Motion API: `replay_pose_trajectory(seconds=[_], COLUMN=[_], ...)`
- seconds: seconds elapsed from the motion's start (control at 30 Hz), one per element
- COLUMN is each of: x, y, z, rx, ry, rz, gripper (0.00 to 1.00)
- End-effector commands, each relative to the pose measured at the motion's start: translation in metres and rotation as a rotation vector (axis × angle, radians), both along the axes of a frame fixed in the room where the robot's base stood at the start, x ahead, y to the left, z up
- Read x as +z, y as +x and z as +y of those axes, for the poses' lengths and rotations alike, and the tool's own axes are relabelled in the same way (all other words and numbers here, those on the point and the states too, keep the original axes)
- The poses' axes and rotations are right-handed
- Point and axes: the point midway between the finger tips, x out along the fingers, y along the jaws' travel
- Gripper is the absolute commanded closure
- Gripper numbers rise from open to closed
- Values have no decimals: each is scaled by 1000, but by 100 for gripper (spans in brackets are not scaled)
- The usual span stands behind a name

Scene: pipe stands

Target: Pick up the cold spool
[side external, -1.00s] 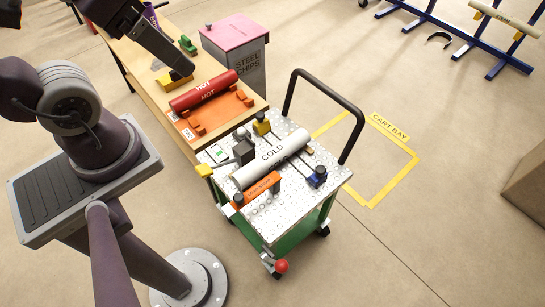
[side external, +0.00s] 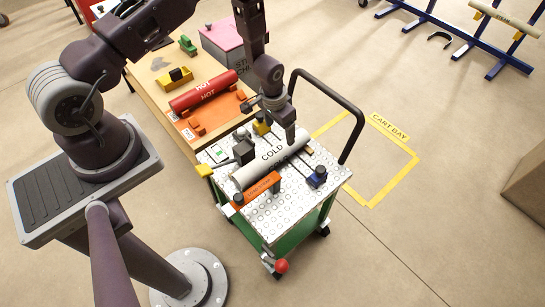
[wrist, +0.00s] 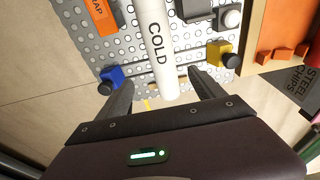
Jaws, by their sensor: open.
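The cold spool (side external: 262,166) is a white cylinder marked COLD, lying on the perforated top of the cart (side external: 285,215). My gripper (side external: 289,136) is above the far right end of the spool in the side view. In the wrist view the spool (wrist: 155,45) runs down between the two spread fingers of my gripper (wrist: 162,98), with clear space on both sides. The gripper is open and holds nothing. Whether the fingertips are level with the spool I cannot tell.
Blue (side external: 317,177) and yellow (side external: 261,124) clamps, a grey block (side external: 243,152) and an orange piece (side external: 257,189) stand around the spool. The cart's black handle (side external: 345,100) rises to the right. A red HOT spool (side external: 203,91) lies on the wooden bench behind.

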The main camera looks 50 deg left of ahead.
Motion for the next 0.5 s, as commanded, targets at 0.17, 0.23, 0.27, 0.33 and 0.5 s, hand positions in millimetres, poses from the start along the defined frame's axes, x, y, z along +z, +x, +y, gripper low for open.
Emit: replay_pose_trajectory(seconds=[0.17,0.23,0.27,0.33,0.5], x=[-61,-70,-75,-84,-116], y=[-23,-24,-24,-23,-25], z=[-1,0,0,1,7], rx=[0,0,0,0,1], ry=[-7,-8,-8,-8,-8], rz=[30,32,33,33,33], gripper=[22,22,22,22,22])
